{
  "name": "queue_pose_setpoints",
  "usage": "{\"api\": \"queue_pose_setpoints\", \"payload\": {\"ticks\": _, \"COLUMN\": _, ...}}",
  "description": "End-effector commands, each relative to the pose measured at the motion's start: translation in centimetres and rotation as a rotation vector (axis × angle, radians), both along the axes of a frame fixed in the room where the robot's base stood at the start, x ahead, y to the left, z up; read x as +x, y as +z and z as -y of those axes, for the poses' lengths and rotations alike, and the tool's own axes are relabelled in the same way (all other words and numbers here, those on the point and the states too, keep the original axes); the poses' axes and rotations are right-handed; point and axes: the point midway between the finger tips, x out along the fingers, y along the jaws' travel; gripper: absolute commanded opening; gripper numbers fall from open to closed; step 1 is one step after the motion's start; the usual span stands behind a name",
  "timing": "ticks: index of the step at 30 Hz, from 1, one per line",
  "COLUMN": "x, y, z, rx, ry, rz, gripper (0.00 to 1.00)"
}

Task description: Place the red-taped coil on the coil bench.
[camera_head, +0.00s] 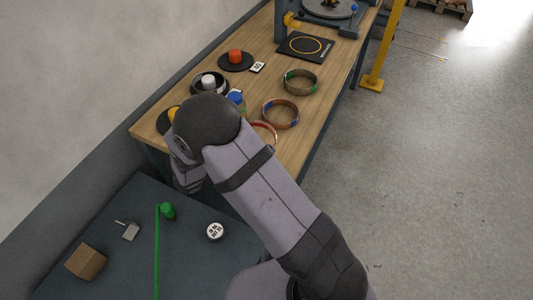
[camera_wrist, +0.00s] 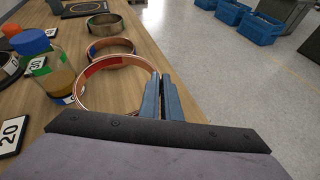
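The red-taped coil (camera_wrist: 84,75) is a copper ring at the near side of the wooden bench in the wrist view. In the head view its edge (camera_head: 265,126) shows beside my arm, which hides the rest. My gripper (camera_wrist: 160,80) has its two fingers close together at the coil's right rim, one on each side of the thin wall. I cannot tell whether the coil is lifted. The wooden bench (camera_head: 332,77) carries a blue-taped coil (camera_head: 280,114) and a green-taped coil (camera_head: 300,82) farther back.
A bottle with a blue cap (camera_wrist: 30,45) stands left of the coil. A black mat with a yellow ring (camera_head: 305,46) and a round-plate device (camera_head: 330,8) lie at the far end. A yellow post (camera_head: 385,45) stands beside the bench. A dark table (camera_head: 110,215) is in front.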

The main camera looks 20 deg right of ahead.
Motion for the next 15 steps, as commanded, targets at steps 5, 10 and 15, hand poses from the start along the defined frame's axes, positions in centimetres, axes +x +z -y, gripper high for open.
{"api": "queue_pose_setpoints", "payload": {"ticks": 5, "x": 0.0, "y": -1.6, "z": 0.0, "rx": -0.001, "ry": 0.000, "rz": 0.002, "gripper": 0.00}}
{"api": "queue_pose_setpoints", "payload": {"ticks": 10, "x": 0.1, "y": -2.0, "z": 0.0, "rx": -0.001, "ry": 0.000, "rz": 0.003, "gripper": 0.00}}
{"api": "queue_pose_setpoints", "payload": {"ticks": 15, "x": 0.0, "y": -2.9, "z": 0.0, "rx": -0.002, "ry": 0.000, "rz": 0.001, "gripper": 0.00}}
